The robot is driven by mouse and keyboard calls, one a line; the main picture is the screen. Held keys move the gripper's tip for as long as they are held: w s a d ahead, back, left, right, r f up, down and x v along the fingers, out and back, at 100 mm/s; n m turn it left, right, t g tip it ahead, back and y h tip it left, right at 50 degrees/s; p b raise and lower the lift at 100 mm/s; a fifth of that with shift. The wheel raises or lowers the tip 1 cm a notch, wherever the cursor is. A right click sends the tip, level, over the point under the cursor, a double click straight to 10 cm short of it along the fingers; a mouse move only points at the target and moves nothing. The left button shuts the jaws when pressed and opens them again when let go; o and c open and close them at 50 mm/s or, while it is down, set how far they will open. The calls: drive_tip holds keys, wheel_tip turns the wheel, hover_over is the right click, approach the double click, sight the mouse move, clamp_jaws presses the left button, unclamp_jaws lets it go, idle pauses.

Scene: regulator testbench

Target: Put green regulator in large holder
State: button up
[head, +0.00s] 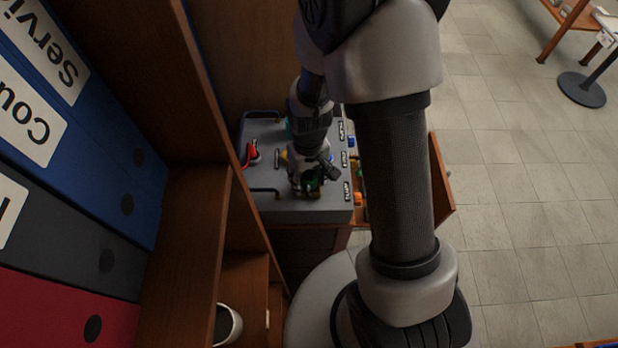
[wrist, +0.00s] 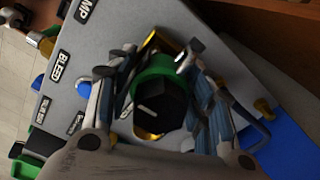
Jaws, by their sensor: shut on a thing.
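The green regulator (wrist: 157,99), with a green collar and a black knob, is between the fingers of my gripper (wrist: 165,95) in the wrist view. My gripper is shut on it. Brass-coloured parts show at the regulator's edges in the wrist view. I cannot tell whether the regulator touches the panel. The large holder cannot be made out; my gripper covers part of the panel.
A red part (head: 253,152) sits at the panel's left. Black handles (head: 263,190) and labels line the panel. An open drawer or bin with orange items (head: 358,197) is to its right. Shelves with binders (head: 70,130) close off the left. A white cup (head: 228,324) stands below.

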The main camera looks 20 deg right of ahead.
drive_tip(key=shift+s+f, duration=0.35)
drive_tip(key=shift+f, duration=0.2)
drive_tip(key=o, duration=1.1)
drive_tip(key=shift+s, duration=0.1)
drive_tip(key=shift+c, duration=0.2)
drive_tip(key=o, duration=0.5)
drive_tip(key=shift+w+f, duration=0.15)
drive_tip(key=shift+w, duration=0.15)
drive_tip(key=shift+c, duration=0.2)
drive_tip(key=shift+r, duration=0.2)
